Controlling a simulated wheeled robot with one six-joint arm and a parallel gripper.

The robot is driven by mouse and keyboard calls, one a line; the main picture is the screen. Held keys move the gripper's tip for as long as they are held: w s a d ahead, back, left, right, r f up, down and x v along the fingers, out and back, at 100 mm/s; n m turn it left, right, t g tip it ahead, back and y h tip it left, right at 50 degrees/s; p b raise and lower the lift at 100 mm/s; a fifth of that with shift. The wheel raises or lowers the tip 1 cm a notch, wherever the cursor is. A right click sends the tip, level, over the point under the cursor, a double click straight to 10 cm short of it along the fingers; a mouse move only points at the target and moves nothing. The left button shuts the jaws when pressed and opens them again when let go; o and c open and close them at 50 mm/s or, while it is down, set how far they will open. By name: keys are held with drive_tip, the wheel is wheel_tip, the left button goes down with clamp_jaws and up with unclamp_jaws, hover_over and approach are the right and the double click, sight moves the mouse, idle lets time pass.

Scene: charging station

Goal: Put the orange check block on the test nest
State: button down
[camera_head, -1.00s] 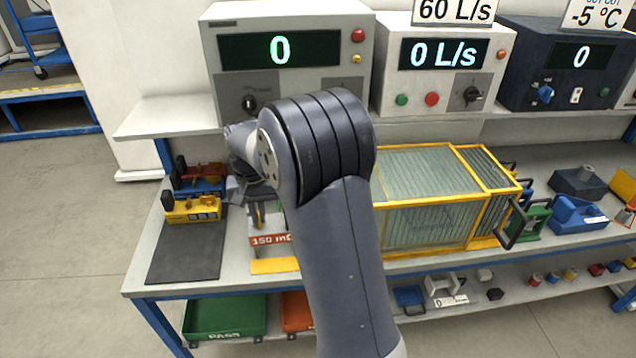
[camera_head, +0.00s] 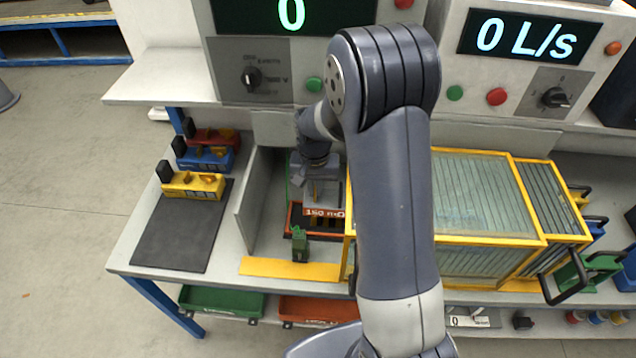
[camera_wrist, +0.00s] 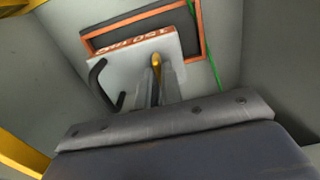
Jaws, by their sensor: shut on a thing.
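My gripper (camera_head: 318,192) is shut on the orange check block, a light grey piece with an orange-red "150 mΩ" strip (camera_head: 325,212). In the wrist view the fingers (camera_wrist: 158,90) close on a brass-coloured part of the block (camera_wrist: 135,68), and a black curved handle stands beside it. The block is at the test nest, a dark recess with an orange rim (camera_head: 296,222); the rim (camera_wrist: 199,25) also shows behind the block in the wrist view. I cannot tell whether the block touches the nest. My arm hides part of this area.
A grey upright panel (camera_head: 248,215) stands left of the nest, a yellow strip (camera_head: 290,269) and a small green piece (camera_head: 300,245) in front. A yellow-framed glass case (camera_head: 480,195) is at right. Yellow, blue and red blocks (camera_head: 195,184) sit on and behind a dark mat (camera_head: 185,235).

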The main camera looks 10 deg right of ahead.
sight(315, 202)
drive_tip(key=shift+d+f, duration=0.1)
drive_tip(key=shift+f+b, duration=2.75)
drive_tip(key=shift+f, duration=0.45)
drive_tip(key=c, duration=1.5)
unclamp_jaws()
drive_tip(key=shift+r, duration=0.1)
wheel_tip(315, 202, up, 11)
drive_tip(key=shift+f+b, duration=0.15)
drive_tip(key=shift+b, duration=0.3)
